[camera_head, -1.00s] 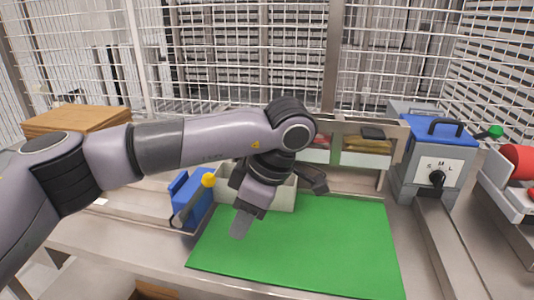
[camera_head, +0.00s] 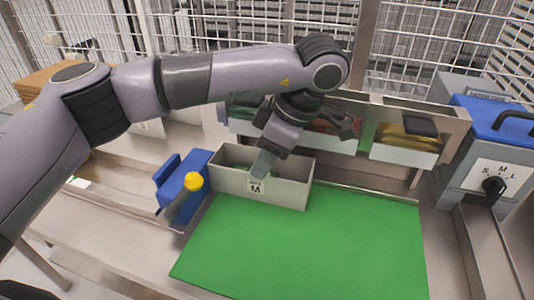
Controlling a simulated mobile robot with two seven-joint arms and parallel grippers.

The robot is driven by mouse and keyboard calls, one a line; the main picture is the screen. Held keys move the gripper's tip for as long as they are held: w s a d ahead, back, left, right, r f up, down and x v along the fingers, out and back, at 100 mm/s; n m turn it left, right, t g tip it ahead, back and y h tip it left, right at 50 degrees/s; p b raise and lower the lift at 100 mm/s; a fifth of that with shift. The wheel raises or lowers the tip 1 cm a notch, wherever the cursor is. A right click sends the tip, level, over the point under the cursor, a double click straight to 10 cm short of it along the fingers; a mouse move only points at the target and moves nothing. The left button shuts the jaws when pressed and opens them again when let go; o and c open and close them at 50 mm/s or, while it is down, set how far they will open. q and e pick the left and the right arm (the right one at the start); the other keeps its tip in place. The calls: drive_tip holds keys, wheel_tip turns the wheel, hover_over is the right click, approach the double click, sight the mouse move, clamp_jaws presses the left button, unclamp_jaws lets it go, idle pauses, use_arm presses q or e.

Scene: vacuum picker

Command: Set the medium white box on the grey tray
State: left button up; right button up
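A pale open-topped box (camera_head: 285,189) with an "M" label on its front stands at the back left edge of a green mat. It is the likely medium white box. My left gripper (camera_head: 301,152) is above it, with its fingers spread wide and nothing between them. One finger hangs in front of the box's opening, just above the label; I cannot tell whether it touches. The arm hides part of the box's back and inside. I cannot make out a grey tray for certain. My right gripper is not in view.
A blue device with a yellow knob (camera_head: 193,181) stands close left of the box. Behind is a rack with pale bins (camera_head: 403,154). A grey and blue machine with an S-M-L dial (camera_head: 495,187) stands right. The green mat (camera_head: 310,245) is bare. Wire fencing closes the back.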

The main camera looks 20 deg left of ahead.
use_arm(q)
hover_over(253, 200)
drive_tip(key=shift+w+f, duration=0.1)
drive_tip(key=shift+f, duration=3.25)
clamp_jaws()
